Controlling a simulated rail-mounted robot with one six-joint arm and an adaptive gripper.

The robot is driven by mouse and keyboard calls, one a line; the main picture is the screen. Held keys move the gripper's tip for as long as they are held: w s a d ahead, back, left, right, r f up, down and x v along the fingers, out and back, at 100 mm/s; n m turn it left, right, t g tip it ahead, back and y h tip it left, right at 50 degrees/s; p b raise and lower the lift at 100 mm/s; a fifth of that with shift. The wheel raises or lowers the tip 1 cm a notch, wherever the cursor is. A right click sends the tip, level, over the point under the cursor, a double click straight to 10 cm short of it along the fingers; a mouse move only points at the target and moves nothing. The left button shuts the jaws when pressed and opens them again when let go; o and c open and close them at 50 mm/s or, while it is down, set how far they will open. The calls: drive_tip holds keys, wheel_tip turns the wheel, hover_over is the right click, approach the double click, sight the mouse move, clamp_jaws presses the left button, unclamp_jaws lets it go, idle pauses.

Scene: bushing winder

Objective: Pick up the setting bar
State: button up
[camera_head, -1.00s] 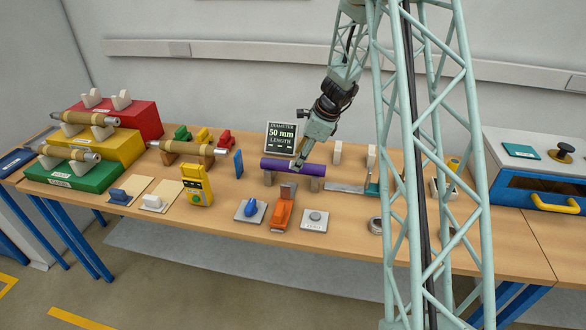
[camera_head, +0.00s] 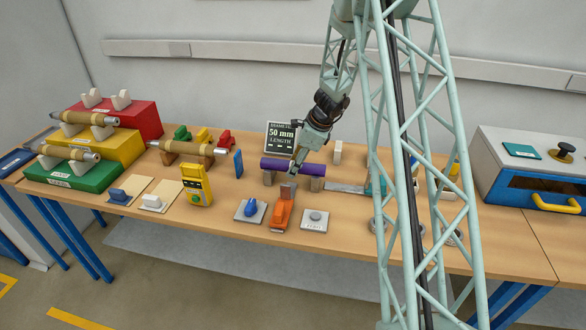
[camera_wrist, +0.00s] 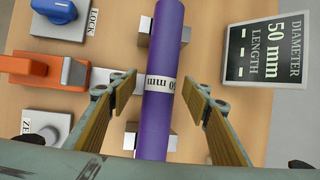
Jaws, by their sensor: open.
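The setting bar is a purple cylinder with a white "50 mm" label (camera_wrist: 165,45), resting on two grey blocks. In the head view the purple bar (camera_head: 280,164) lies near the middle of the bench, in front of the diameter and length display. My gripper (camera_wrist: 160,98) is open, with one finger on each side of the bar near its label. In the head view my gripper (camera_head: 296,170) is just over the right part of the bar. I cannot tell whether either finger touches it.
The display (camera_head: 281,138) stands close behind the bar. In front are an orange clamp (camera_head: 282,212), a blue knob plate (camera_head: 250,209) and a zero button plate (camera_head: 315,218). My lattice column hides part of the right bench.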

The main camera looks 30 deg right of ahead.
idle(0.6)
drive_tip(key=c, duration=1.2)
drive_tip(key=shift+r, duration=0.15)
drive_tip(key=shift+r+p, duration=0.85)
drive_tip(key=shift+r, duration=4)
